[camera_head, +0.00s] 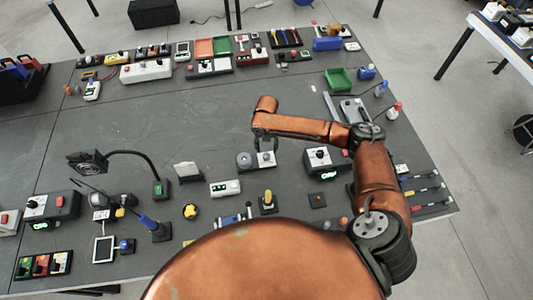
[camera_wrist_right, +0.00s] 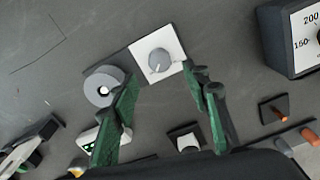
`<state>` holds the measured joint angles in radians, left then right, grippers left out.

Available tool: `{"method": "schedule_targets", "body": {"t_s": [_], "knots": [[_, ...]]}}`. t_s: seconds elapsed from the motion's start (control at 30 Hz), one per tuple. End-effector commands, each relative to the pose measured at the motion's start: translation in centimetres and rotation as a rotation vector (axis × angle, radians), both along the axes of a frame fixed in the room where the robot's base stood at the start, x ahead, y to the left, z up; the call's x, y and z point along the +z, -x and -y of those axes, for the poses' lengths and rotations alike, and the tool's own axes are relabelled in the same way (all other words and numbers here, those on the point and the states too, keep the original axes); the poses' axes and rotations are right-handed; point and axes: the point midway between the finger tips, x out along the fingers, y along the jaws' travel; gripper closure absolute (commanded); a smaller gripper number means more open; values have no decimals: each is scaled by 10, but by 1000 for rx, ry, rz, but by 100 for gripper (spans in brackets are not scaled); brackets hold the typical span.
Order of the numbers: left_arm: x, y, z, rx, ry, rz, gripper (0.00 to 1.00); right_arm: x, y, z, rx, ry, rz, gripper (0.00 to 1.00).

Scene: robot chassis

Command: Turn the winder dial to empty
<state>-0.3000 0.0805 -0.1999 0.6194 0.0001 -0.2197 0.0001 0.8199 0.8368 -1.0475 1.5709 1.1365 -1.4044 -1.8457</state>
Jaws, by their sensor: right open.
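The winder (camera_head: 246,161) is a small dark unit with a grey round spool and a white panel on the table, in front of my right gripper (camera_head: 265,144). In the right wrist view, its grey spool (camera_wrist_right: 104,86) lies left of the white panel carrying the grey round dial (camera_wrist_right: 160,61). A small pale mark shows at the dial's lower edge; no "empty" label can be read. My right gripper (camera_wrist_right: 163,76) is open, its green fingers pointing toward the dial and apart on either side below it. Whether they touch the panel cannot be told. My left gripper is out of view.
A box with a numbered scale (camera_wrist_right: 292,40) stands to the right; it also shows in the head view (camera_head: 326,160). The table's middle (camera_head: 170,120) is clear.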

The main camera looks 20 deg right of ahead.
Motion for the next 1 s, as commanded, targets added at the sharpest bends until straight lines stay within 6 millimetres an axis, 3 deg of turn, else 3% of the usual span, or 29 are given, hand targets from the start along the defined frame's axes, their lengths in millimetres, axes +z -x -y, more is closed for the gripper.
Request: {"method": "schedule_targets", "body": {"t_s": [0.1,0.3,1.0], "knots": [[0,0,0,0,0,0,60,24,-1,0,1,0,2,57],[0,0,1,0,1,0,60,49,0,0,0,0,1,57],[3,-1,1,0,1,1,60,58,0,0,1,0,0,57]]}}
